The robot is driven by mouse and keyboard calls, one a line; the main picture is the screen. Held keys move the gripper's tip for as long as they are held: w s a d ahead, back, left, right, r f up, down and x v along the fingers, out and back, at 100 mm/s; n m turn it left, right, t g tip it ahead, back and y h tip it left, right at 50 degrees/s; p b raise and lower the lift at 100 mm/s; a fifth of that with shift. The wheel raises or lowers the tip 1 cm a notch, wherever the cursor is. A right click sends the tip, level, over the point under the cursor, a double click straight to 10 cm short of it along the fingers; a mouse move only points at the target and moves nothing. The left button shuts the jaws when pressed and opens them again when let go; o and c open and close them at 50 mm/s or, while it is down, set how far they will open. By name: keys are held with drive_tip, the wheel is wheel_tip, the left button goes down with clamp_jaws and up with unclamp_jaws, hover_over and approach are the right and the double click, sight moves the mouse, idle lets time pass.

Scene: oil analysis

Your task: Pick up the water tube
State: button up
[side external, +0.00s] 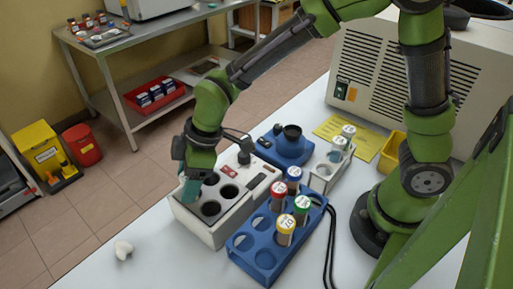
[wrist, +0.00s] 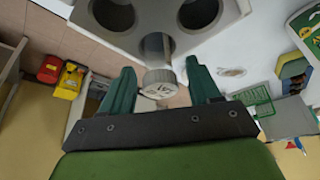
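A tube with a white cap (wrist: 160,83) shows in the wrist view between my gripper's two teal fingers, with dark marking on the cap that I cannot read clearly. Its grey body (wrist: 154,47) runs towards the block with round holes; I cannot tell how deep it sits. My gripper (wrist: 160,85) is open, with a gap on each side of the cap. In the side view my gripper (side external: 190,190) points down at the far left part of the white block unit (side external: 212,232) and hides the tube there.
A blue rack (side external: 262,273) with red, blue, green and yellow capped tubes stands close in front of the unit. A small white rack (side external: 322,178) holds white-capped tubes near a blue device (side external: 285,150). A small white object (side external: 123,250) lies on the otherwise clear table left.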

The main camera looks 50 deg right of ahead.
drive_tip(key=c, duration=1)
drive_tip(key=shift+r, duration=0.15)
wheel_tip(320, 180, up, 10)
drive_tip(key=shift+f, duration=0.1)
